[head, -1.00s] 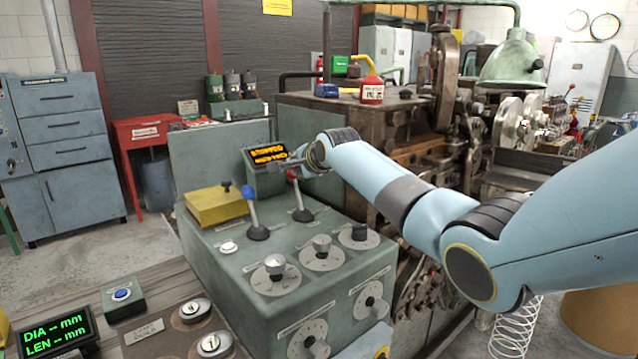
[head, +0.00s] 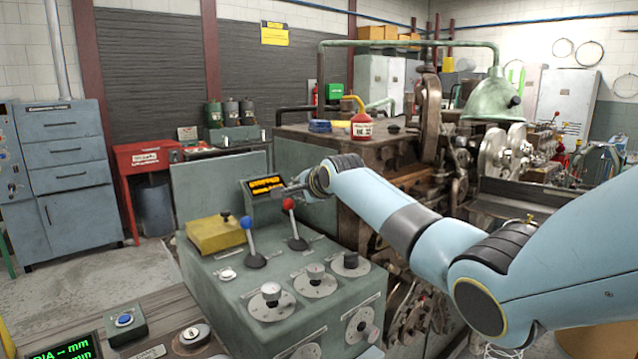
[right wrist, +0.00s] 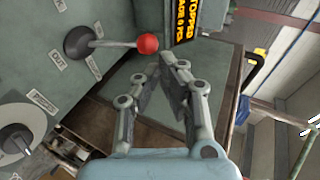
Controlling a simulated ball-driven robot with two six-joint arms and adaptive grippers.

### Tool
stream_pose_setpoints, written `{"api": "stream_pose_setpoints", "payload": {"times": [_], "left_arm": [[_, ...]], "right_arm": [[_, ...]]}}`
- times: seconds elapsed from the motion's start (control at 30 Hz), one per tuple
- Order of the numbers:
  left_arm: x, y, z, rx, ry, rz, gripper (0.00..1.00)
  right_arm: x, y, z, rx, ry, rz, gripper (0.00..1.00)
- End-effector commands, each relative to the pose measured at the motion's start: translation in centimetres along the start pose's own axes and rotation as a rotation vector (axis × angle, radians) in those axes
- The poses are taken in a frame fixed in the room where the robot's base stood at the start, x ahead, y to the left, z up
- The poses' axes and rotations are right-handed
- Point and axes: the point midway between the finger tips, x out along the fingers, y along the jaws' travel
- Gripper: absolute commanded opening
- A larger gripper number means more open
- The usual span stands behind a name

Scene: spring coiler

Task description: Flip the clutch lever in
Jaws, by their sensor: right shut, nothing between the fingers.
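A lever with a red knob (head: 288,203) stands on the green control console (head: 215,262), beside a lever with a blue knob (head: 246,221). I cannot read in the head view which one is the clutch lever. In the right wrist view the red-knobbed lever (right wrist: 147,43) points right from its black boot, with an "OUT" label (right wrist: 57,57) near it. My right gripper (head: 282,191) is shut and empty, just above the red knob in the head view. Its fingertips (right wrist: 168,60) show close to the red knob, apart from it. My left gripper is out of view.
An orange-lit display (head: 264,188) stands right behind the gripper. A yellow box (head: 214,235) and several knobs, such as one dial (head: 270,293), are on the console. The coiling machine (head: 335,185) stands behind my right arm.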

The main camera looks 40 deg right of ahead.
Motion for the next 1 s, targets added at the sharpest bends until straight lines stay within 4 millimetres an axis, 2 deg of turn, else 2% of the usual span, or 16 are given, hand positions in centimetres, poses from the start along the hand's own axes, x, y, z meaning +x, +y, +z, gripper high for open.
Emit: {"api": "stream_pose_setpoints", "payload": {"times": [0.2,0.27,0.43,0.5,0.77,1.0], "left_arm": [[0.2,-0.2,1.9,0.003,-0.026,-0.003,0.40],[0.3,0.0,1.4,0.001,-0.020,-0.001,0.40],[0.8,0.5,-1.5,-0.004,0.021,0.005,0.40],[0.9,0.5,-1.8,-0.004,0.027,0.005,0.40],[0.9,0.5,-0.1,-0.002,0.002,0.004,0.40],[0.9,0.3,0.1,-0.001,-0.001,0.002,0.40]], "right_arm": [[-3.1,0.3,0.0,-0.003,0.001,0.003,0.00],[-4.2,0.2,0.0,-0.004,0.001,0.003,0.00],[-6.9,0.0,0.0,-0.003,0.001,0.003,0.00],[-7.8,-0.1,0.0,-0.003,0.001,0.003,0.00],[-9.1,-0.2,0.0,-0.001,0.000,0.005,0.00],[-9.1,-0.3,0.0,-0.001,0.000,0.005,0.00]]}}
